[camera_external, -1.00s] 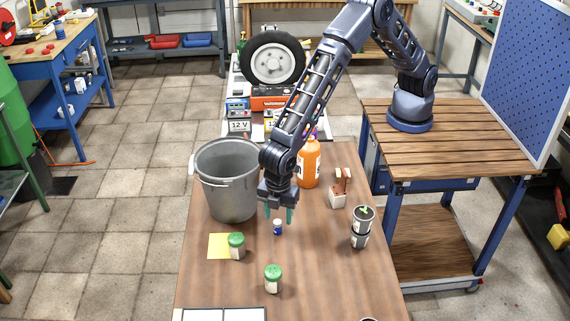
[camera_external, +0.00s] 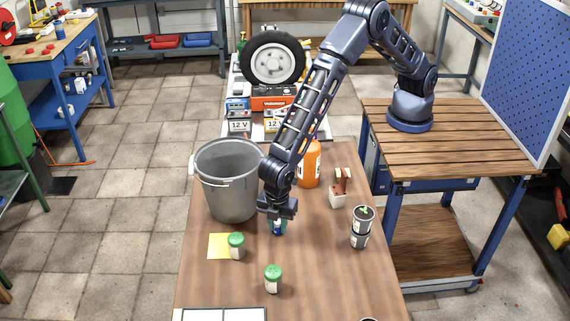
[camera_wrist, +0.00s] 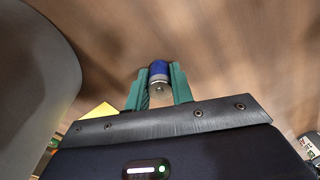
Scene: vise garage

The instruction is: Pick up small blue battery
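The small blue battery (camera_external: 278,228) stands upright on the wooden table, and its blue side and metallic end show in the wrist view (camera_wrist: 158,72). My gripper (camera_external: 278,222) is down at the battery, with one teal finger on each side. In the wrist view, my gripper's fingertips (camera_wrist: 159,78) lie close against both sides of the battery, with no clear gap. The gripper looks shut on it. In the external view the fingers partly hide the battery.
A grey metal bucket (camera_external: 230,190) stands close at the left. Green-lidded jars (camera_external: 272,280) and a yellow note (camera_external: 217,246) lie nearer the camera.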

